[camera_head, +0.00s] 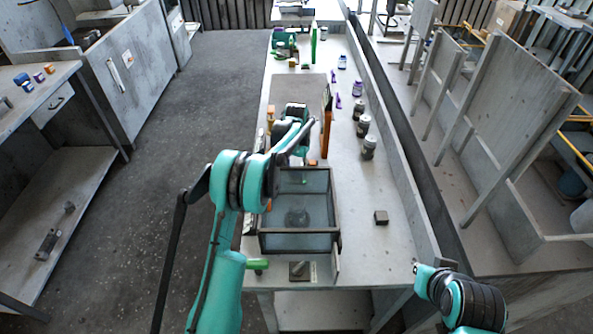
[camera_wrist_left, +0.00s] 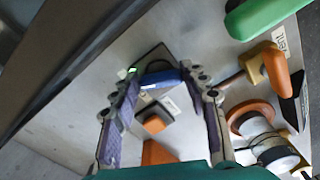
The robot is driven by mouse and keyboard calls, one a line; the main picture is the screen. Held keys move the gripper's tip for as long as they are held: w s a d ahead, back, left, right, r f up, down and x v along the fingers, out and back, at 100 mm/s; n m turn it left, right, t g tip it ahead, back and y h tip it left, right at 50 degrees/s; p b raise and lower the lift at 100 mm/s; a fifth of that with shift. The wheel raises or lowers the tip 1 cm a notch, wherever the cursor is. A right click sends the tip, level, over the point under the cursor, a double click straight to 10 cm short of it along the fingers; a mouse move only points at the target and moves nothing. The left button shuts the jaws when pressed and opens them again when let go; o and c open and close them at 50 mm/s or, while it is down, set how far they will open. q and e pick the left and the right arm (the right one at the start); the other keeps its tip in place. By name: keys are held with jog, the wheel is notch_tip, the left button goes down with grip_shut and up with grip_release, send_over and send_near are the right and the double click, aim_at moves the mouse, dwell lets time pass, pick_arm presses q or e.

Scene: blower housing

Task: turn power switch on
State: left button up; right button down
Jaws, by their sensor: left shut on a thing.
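In the left wrist view, a small blue bar-shaped handle (camera_wrist_left: 161,78) sits on a dark plate with a small green light and a white label. I cannot tell for sure that it is the power switch. My left gripper (camera_wrist_left: 165,82) has its two purple-padded fingers on either side of the blue handle, their tips at its ends. An orange block on a grey base (camera_wrist_left: 155,122) lies between the fingers, nearer the palm. In the head view my left arm (camera_head: 236,180) reaches over the bench, and its wrist hides the fingertips and the switch. My right gripper does not show.
A glass-sided box with a dark frame (camera_head: 298,240) stands on the long bench (camera_head: 385,255). An orange upright piece (camera_head: 327,132) is close to my left wrist. Several jars (camera_head: 363,125) line the right side. Green and orange tools (camera_wrist_left: 262,20) lie right in the wrist view.

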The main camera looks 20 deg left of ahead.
pick_arm(q)
jog(key=shift+m, duration=0.6)
jog(key=o, duration=1.2)
jog(key=shift+c, duration=0.2)
notch_tip(320, 180, up, 12)
